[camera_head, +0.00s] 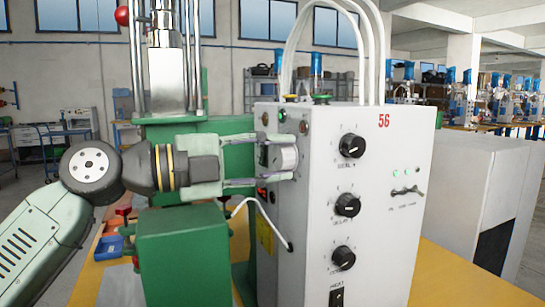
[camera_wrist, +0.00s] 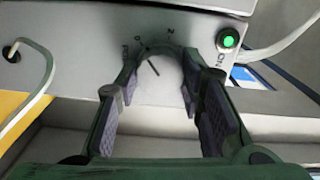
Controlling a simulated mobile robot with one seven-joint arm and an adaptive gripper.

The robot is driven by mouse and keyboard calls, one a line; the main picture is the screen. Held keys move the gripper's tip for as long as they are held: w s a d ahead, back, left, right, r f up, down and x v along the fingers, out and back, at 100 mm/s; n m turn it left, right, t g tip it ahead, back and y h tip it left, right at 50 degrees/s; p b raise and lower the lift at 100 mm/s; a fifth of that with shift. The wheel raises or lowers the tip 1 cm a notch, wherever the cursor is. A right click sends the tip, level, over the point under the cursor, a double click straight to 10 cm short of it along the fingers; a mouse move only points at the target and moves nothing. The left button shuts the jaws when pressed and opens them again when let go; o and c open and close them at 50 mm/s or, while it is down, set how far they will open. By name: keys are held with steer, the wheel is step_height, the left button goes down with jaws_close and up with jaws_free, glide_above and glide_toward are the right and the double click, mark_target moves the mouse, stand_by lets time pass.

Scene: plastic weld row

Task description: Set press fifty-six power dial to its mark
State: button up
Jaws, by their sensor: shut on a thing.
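Press fifty-six is a pale grey cabinet (camera_head: 368,180) with a red "56" on its front. The power dial (camera_head: 284,159) is a light grey round knob on its left side face. My gripper (camera_head: 290,158) comes from the left, one finger above the dial and one below, shut on it. In the wrist view the fingers stand on both sides of the grey dial (camera_wrist: 164,72), which shows a short dark slanted line. Small marks are printed on the panel around it, too small to read surely; the fingers hide part of the dial's edge.
Three black knobs, one a middle knob (camera_head: 347,205), sit on the cabinet's front. A lit green lamp (camera_wrist: 228,40) is near the dial. White cables (camera_head: 262,212) hang close by. Green press parts (camera_head: 184,255) stand below my wrist. A grey cabinet (camera_head: 480,190) stands right.

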steer(key=shift+n, duration=0.6)
steer(key=o, duration=1.2)
steer(key=shift+c, duration=0.2)
steer(key=shift+a, duration=0.1)
steer(key=v, duration=1.2)
steer(key=shift+s, duration=0.1)
